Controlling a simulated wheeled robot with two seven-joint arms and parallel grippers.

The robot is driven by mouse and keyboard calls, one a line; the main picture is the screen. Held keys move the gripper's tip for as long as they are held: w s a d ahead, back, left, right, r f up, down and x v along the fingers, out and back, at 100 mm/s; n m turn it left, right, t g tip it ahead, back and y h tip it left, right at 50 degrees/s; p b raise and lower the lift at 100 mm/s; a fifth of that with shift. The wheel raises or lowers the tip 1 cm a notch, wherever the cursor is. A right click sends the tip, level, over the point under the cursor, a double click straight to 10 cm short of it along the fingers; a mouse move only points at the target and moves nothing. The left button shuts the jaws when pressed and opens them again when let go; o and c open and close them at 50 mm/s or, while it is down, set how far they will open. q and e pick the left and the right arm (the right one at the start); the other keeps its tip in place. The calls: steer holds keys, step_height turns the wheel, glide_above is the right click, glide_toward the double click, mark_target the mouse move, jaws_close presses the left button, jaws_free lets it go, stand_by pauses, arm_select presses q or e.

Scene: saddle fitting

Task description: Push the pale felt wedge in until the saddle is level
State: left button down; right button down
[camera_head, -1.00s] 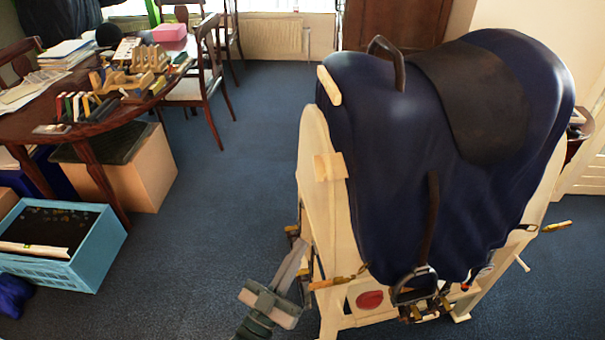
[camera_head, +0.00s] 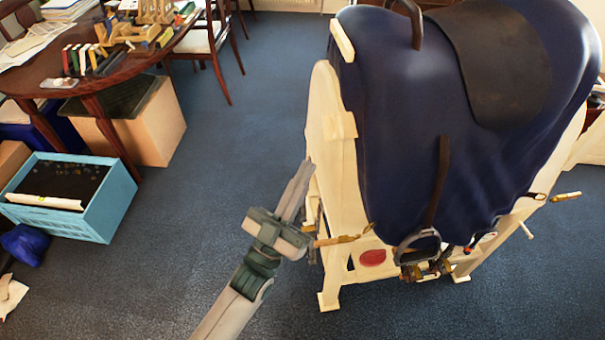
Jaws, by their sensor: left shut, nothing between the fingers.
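The dark saddle (camera_head: 492,75) lies over a navy cover (camera_head: 400,120) on a pale wooden stand (camera_head: 335,190). A pale strip (camera_head: 341,40) shows at the cover's left edge, and a pale block (camera_head: 342,124) sits lower on the stand's end. I cannot tell which of these is the felt wedge. My left gripper (camera_head: 306,166) is shut and empty, pointing up beside the stand's left side, below the pale block. I cannot tell whether it touches the stand. My right gripper is not in view.
A stirrup (camera_head: 418,252) hangs from a strap in front of the stand. Tools with wooden handles stick out from the stand's lower part. A blue crate (camera_head: 100,215), a cardboard box (camera_head: 150,125) and a cluttered table (camera_head: 125,65) stand at left. Carpet between is clear.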

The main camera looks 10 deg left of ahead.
mark_target(337, 138)
arm_select(q)
steer(key=shift+w+d+r+p, duration=0.45)
steer(key=shift+w+d+p, duration=0.3)
steer(key=shift+w, duration=0.6)
steer(key=shift+w+d+r+p, duration=0.4)
steer(key=shift+w+d+p, duration=0.35)
steer(key=shift+w, duration=0.65)
steer(key=shift+w+d+r+p, duration=0.45)
steer(key=shift+w+d+p, duration=0.3)
steer(key=shift+w, duration=0.6)
steer(key=shift+w+d+b, duration=0.25)
steer(key=shift+d+b, duration=0.25)
steer(key=shift+d, duration=0.4)
steer(key=shift+a+r, duration=0.1)
steer(key=shift+r, duration=0.05)
